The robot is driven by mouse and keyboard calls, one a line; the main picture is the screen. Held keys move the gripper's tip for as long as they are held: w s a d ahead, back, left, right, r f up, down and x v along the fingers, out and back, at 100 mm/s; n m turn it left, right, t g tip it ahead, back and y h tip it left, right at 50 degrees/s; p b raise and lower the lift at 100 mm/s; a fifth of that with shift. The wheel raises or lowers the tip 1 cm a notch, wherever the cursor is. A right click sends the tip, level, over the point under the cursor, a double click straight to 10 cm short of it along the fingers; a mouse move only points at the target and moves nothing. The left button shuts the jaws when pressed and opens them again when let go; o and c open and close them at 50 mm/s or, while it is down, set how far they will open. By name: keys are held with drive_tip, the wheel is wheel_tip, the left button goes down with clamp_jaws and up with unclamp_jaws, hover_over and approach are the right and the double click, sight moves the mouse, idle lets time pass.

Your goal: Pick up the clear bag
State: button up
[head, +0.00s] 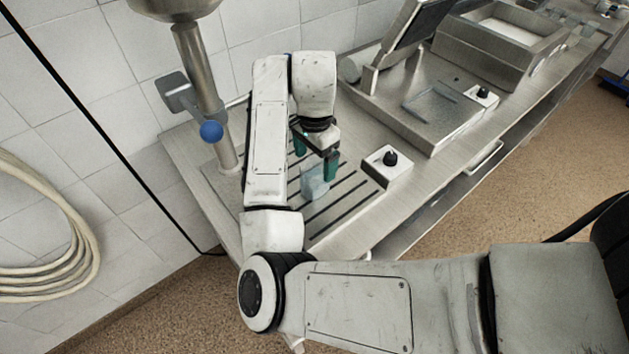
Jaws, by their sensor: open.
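A pale bluish, see-through item (313,184) that looks like the clear bag sits on the slotted part of the steel counter (222,213). My gripper (315,160) is above it, with two dark green fingers spread apart and pointing down. The left finger is partly hidden behind the arm's end. The fingers are close over the bag, and I cannot tell whether either touches it. Nothing shows between them in their grip.
A white box with a black knob (388,164) stands right of the bag, near the counter's front edge. A steel column with a blue ball (211,131) rises at the left. A steel appliance with a raised lid (415,35) stands farther back. A coiled hose (50,240) hangs on the tiled wall.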

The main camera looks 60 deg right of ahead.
sight(315, 178)
drive_tip(key=shift+f+p, duration=0.55)
drive_tip(key=shift+f, duration=1.35)
drive_tip(key=shift+c, duration=0.3)
drive_tip(key=c, duration=1.2)
drive_tip(key=shift+r, duration=0.1)
